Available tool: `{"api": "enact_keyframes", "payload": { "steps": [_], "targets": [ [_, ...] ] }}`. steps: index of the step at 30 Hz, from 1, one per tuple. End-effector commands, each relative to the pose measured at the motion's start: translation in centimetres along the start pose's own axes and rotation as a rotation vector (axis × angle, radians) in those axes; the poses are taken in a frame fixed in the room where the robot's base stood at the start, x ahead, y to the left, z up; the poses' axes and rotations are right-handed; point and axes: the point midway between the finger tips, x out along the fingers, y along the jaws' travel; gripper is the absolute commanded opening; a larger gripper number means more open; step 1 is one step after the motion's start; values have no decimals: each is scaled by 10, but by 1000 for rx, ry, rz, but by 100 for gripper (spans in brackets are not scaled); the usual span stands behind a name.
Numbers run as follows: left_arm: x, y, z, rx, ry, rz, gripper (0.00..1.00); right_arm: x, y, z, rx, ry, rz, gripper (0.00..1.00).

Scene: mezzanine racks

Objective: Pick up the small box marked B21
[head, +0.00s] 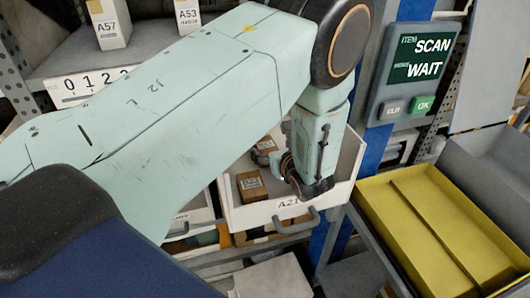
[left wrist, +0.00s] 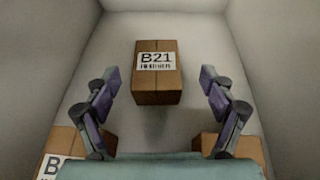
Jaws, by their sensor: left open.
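A small brown cardboard box marked B21 (left wrist: 157,96) lies on the floor of a white drawer in the left wrist view, its white label facing up. My left gripper (left wrist: 160,80) is open, with one finger to each side of the box and a gap on both sides. In the head view my left gripper (head: 310,188) points down into the open drawer (head: 335,190), whose front is labelled A21. A brown box (head: 250,190) sits left of the gripper there; its print is too small to read. My right gripper is not in view.
Two more brown boxes show in the left wrist view, at lower left (left wrist: 62,143) with a partly hidden label and at lower right (left wrist: 243,145). The drawer walls stand close around. A yellow tray (head: 408,212) and a screen reading SCAN WAIT (head: 418,62) are to the right.

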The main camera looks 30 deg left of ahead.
Motion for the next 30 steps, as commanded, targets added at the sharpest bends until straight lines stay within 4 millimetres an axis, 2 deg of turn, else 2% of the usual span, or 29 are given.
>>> {"api": "enact_keyframes", "payload": {
  "steps": [10, 20, 30],
  "targets": [
    [45, 6, -5, -2, 0, 2, 83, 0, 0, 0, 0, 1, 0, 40],
    [51, 5, -4, 1, 0, -1, 83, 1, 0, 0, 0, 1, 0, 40],
    [51, 5, -4, 1, 0, 0, 54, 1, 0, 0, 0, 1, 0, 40]
  ]
}}
